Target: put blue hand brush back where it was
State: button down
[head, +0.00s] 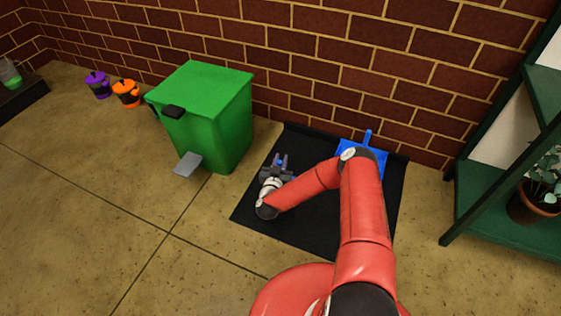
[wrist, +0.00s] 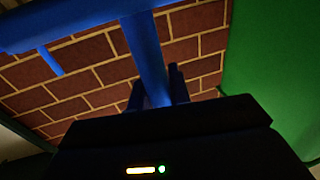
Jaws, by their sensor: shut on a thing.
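The blue hand brush (wrist: 146,45) fills the upper part of the wrist view, its handle running from my gripper up to a wide head at the top left. My gripper (wrist: 158,88) is shut on the handle. In the head view my gripper (head: 280,162) is over the left part of a black mat (head: 300,230), and only a small blue bit of the brush (head: 279,162) shows between the fingers. The height above the mat is hard to tell. A blue dustpan (head: 376,158) is at the mat's back right, partly hidden by my arm.
A green pedal bin (head: 210,110) stands left of the mat, close to my gripper; it fills the right of the wrist view (wrist: 275,60). A brick wall (head: 300,50) runs behind. A green shelf (head: 480,200) with a potted plant (head: 540,195) is at the right. Purple (head: 98,85) and orange (head: 126,93) containers stand far left.

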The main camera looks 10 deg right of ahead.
jog(key=shift+f, duration=0.1)
jog(key=c, duration=1.3)
grip_release()
